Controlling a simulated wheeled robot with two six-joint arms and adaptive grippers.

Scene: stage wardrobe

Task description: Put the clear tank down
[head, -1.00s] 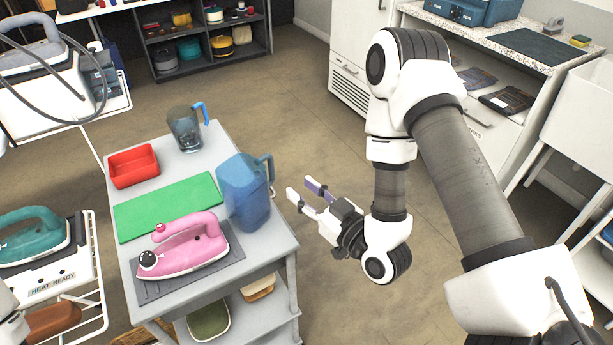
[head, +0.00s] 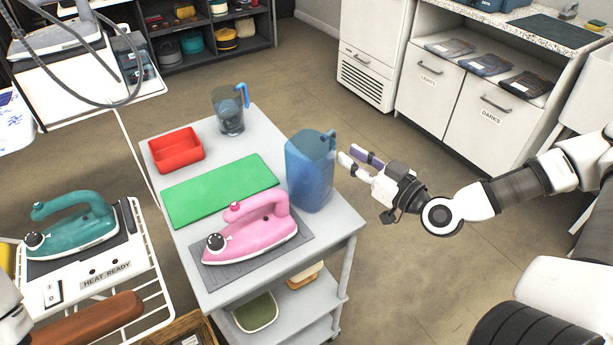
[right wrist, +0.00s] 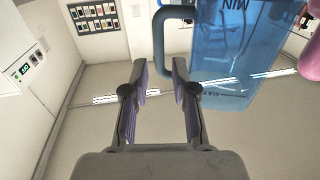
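A see-through blue tank (head: 310,172) with a blue handle stands upright at the right edge of the grey cart. In the right wrist view the tank (right wrist: 238,50) shows MIN and MAX marks, with its handle to the left. My right gripper (head: 355,157) is open and empty just right of the tank, level with its upper part. The right wrist view shows a gap between its fingers (right wrist: 158,75), with the handle beyond them and nothing between them. A clear jug (head: 229,112) with a blue handle stands at the cart's back corner. My left gripper is out of view.
The grey cart top (head: 193,265) also holds a red tray (head: 176,160), a flat green mat (head: 222,190), and a pink iron (head: 252,228) on a dark pad. A teal iron (head: 70,222) rests on a white stand at left. Floor right of the cart is open.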

